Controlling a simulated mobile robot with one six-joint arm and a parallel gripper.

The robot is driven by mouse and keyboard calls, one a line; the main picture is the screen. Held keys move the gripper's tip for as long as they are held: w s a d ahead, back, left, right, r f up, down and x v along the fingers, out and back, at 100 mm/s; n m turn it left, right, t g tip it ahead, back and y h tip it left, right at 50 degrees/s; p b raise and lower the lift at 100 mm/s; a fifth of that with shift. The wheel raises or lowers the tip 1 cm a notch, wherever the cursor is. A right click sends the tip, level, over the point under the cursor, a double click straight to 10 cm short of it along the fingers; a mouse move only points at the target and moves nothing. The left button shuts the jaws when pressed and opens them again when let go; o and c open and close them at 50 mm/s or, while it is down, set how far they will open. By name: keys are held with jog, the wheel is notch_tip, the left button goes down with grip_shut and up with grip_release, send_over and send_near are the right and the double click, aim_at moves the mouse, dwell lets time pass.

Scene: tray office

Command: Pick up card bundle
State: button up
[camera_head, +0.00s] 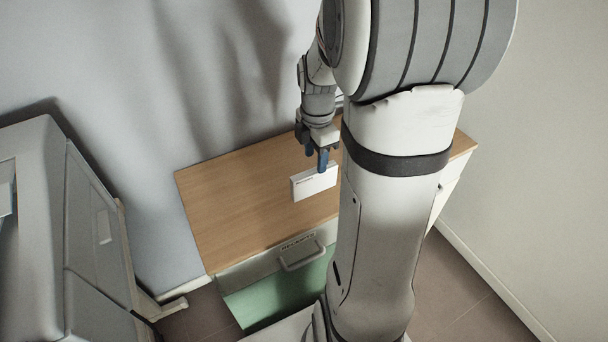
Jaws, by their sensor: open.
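A white block with small dark print, which looks like the card bundle (312,184), stands on the wooden cabinet top (235,200). It is near the front edge, left of my arm. My gripper (316,162) points down at the bundle's upper edge, with its dark blue fingers open. One finger overlaps the bundle in the picture. I cannot tell whether the fingers touch the bundle or are a little above or behind it. My arm covers the middle-right part of the cabinet top.
A labelled drawer front with a handle (302,257) is below the top, with a green interior (270,295) in front of it. A large grey machine (55,230) stands at the left. Walls close in behind and at the right. The cabinet top's left half is clear.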

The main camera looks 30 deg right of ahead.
aim_at(314, 171)
notch_tip(314, 171, down, 8)
jog(key=shift+b, duration=0.8)
jog(key=shift+c, duration=0.2)
grip_shut()
